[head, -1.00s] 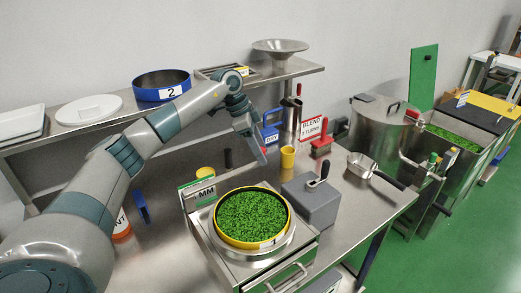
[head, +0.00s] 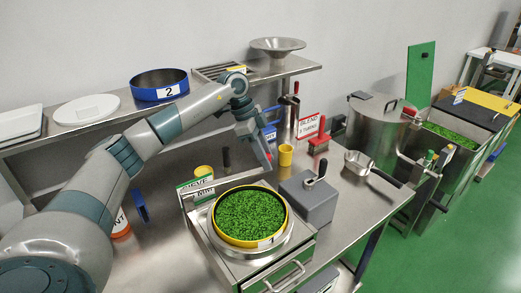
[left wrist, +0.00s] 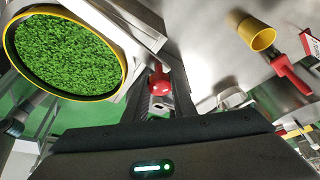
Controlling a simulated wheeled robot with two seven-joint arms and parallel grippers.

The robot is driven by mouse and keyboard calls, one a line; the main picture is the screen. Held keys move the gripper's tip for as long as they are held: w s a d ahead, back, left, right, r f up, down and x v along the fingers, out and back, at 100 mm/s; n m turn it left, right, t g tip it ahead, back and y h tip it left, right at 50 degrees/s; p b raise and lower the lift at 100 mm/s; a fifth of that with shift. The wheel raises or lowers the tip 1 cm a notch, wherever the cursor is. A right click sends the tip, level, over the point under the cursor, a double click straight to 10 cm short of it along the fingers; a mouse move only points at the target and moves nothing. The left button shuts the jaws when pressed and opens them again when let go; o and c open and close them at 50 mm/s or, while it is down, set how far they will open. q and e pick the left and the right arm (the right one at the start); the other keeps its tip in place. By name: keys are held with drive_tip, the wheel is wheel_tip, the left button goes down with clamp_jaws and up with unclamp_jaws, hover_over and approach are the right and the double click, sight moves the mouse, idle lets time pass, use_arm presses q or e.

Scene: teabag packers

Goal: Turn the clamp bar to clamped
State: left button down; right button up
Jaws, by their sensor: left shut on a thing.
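My left gripper (head: 262,152) reaches over the bench behind the sieve, pointing down. It is shut on a small part with a red knob (left wrist: 160,78), seen between the fingers in the left wrist view; this may be the clamp bar's end. A touch of red shows at the fingertips in the head view. The bar's length and its angle are hidden. The yellow-rimmed sieve (head: 284,228), full of green leaf, sits on the metal sieving unit just in front of the gripper. My right gripper is not in view.
A grey box with a black-knobbed lever (head: 308,205) stands right of the sieve. A yellow cup (head: 286,154), a red-handled tool (head: 319,142) and a metal scoop (head: 358,163) are on the bench behind. A sign (head: 196,186) stands at the sieve's back left.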

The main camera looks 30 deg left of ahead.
use_arm(q)
drive_tip(key=s+d+m, duration=0.1)
drive_tip(key=s+d, duration=0.1)
drive_tip(key=s+d+m+g+p, duration=0.1)
drive_tip(key=s+d+m, duration=0.1)
drive_tip(key=s+d, duration=0.1)
drive_tip(key=shift+d+r, duration=0.1)
drive_tip(key=shift+d, duration=0.2)
drive_tip(key=s+d+m+g, duration=0.2)
drive_tip(key=s+d+m, duration=0.2)
drive_tip(key=s, duration=0.3)
drive_tip(key=shift+s+d+m, duration=0.25)
drive_tip(key=shift+s+m, duration=0.15)
drive_tip(key=c, duration=1.5)
unclamp_jaws()
drive_tip(key=shift+o, duration=0.2)
drive_tip(key=shift+s, duration=0.15)
drive_tip(key=b+v, duration=0.3)
drive_tip(key=v, duration=1.4)
drive_tip(key=shift+b, duration=0.4)
